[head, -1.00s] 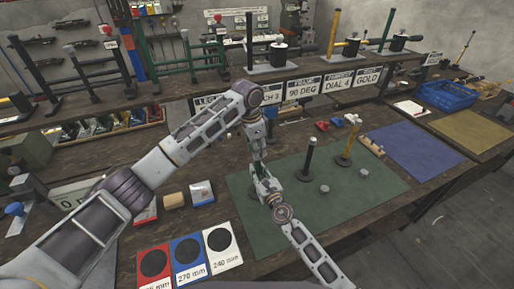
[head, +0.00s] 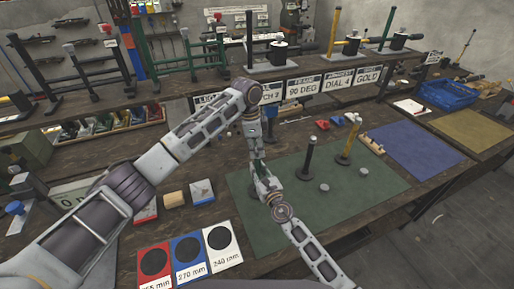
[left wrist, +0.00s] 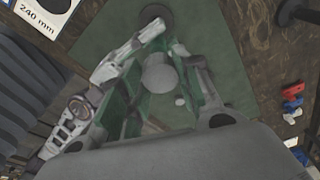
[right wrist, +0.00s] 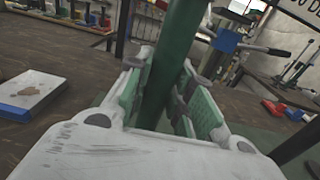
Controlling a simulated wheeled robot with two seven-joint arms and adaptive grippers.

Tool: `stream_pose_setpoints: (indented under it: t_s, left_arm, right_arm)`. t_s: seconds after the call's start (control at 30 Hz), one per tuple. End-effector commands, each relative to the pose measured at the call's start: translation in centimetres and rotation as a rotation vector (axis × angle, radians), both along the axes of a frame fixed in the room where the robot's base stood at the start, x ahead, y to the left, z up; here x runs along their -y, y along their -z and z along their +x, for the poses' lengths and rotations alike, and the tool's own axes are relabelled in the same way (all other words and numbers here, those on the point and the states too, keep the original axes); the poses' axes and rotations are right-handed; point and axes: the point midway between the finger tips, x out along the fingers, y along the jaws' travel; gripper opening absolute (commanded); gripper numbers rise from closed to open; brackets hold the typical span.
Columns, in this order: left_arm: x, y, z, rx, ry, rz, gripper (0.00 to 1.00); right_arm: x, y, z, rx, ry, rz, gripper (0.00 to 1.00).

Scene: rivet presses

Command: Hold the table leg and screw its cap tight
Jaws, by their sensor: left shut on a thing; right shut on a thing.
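The green table leg (right wrist: 175,65) stands nearly upright between the green-padded fingers of my right gripper (right wrist: 172,95), which is shut on it. In the head view only a small part of the leg (head: 257,151) shows between my arms. My left gripper (left wrist: 163,85) is over the top of the leg, pointing down, with its fingers shut on a grey round cap (left wrist: 160,75). In the left wrist view a dark round base (left wrist: 156,18) shows beyond the fingertips. The joint between cap and leg is hidden, so I cannot tell how tightly it sits.
A black leg (head: 308,160) and a yellow leg (head: 347,142) stand on the green mat (head: 368,186) to the right, with loose grey caps (head: 324,188) near them. Blue (head: 413,150) and yellow mats lie farther right. Size cards (head: 188,255) lie at the front left.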

Motion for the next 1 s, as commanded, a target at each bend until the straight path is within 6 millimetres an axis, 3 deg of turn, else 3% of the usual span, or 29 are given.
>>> stream_pose_setpoints:
  t_s: [1.0]
  left_arm:
    - [0.05, -0.09, 0.23, 0.001, 0.771, 0.0, 0.23]
  right_arm:
    - [0.05, 0.07, 0.0, -0.001, 0.001, 0.0, 0.0]
